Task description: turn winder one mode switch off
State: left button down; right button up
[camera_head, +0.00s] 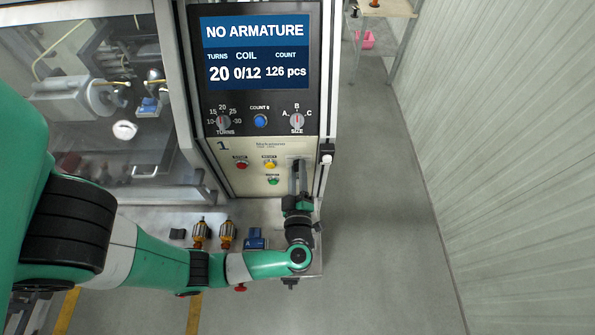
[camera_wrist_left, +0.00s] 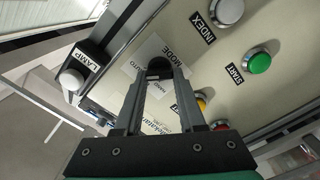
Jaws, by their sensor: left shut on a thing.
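The mode switch is a black knob (camera_wrist_left: 159,67) under a MODE label on the winder's cream panel (camera_head: 263,145), seen in the left wrist view. My left gripper (camera_head: 298,172) reaches up to the panel's lower right in the head view. In the left wrist view its two fingers (camera_wrist_left: 159,82) are shut on the black knob. The fingers partly hide the labels around the knob, so its setting cannot be read. The winder's display (camera_head: 256,52) reads NO ARMATURE, 20 turns, coil 0/12. My right gripper is not in view.
Red (camera_head: 242,165), yellow (camera_head: 270,165) and green (camera_head: 273,181) buttons sit left of my gripper. A lamp switch (camera_wrist_left: 72,79) stands at the panel's side. Open floor lies right.

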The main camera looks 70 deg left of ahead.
pick_arm(q)
jog(key=n+b, duration=0.1)
jog(key=n, duration=0.2)
jog(key=shift+f+n, duration=0.15)
jog(key=shift+n, duration=0.25)
jog(key=shift+n+b, duration=0.95)
jog(key=shift+n, duration=1.05)
jog(key=c, duration=0.5)
grip_release()
jog(key=b+v, duration=0.2)
jog(key=v, duration=0.9)
jog(key=shift+s+d, duration=0.2)
jog(key=shift+d, duration=0.1)
